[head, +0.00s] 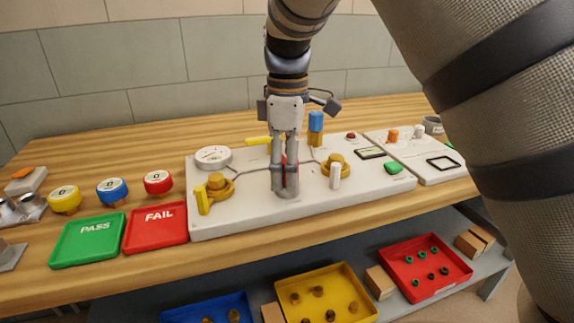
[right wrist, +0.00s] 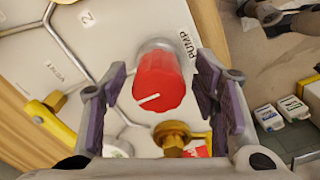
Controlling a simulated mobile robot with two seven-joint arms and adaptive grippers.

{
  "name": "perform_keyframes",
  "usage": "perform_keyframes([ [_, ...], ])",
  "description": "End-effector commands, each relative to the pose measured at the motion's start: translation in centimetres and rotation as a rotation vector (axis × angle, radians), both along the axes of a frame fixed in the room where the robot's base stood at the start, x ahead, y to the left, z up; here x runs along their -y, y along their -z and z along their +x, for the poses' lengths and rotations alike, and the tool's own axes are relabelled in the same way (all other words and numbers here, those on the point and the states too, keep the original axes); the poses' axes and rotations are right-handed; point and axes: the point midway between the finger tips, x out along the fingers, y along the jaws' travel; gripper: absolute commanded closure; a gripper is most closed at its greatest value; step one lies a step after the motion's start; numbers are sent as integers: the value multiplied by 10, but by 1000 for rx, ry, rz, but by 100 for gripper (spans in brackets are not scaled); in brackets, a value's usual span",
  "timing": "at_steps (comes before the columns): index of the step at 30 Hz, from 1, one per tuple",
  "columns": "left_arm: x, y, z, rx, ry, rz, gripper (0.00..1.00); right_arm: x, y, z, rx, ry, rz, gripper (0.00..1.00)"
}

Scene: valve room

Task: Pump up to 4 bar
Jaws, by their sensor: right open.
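The red pump knob (right wrist: 158,82) has a white index line and stands on the white panel (head: 240,215) beside the word PUMP. In the right wrist view it lies between the purple pads of my open right gripper (right wrist: 165,95). I cannot tell whether the pads touch it. In the head view my right gripper (head: 289,188) points down at the panel's middle, and red shows between its fingers. The round white gauge (head: 213,156) sits at the panel's back left; its reading is too small to make out. My left gripper is not in view.
Yellow-handled valve (head: 203,200) and brass valve (head: 336,160) flank the gripper. A blue-capped post (head: 316,121) stands behind. A green PASS tray (head: 87,240) and red FAIL tray (head: 156,228) lie left. A second white panel (head: 436,170) is right. Parts trays stand on the lower shelf.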

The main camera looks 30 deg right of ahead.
Motion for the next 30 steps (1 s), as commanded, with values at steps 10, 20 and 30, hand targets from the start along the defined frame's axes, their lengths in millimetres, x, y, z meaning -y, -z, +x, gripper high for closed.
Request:
perform_keyframes([
  [10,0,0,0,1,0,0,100,0,0,0,1,0,1,82],
  [20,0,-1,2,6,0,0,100,0,-1,0,1,17,1,94],
  [30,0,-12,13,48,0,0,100,-1,-3,0,3,211,4,94],
])
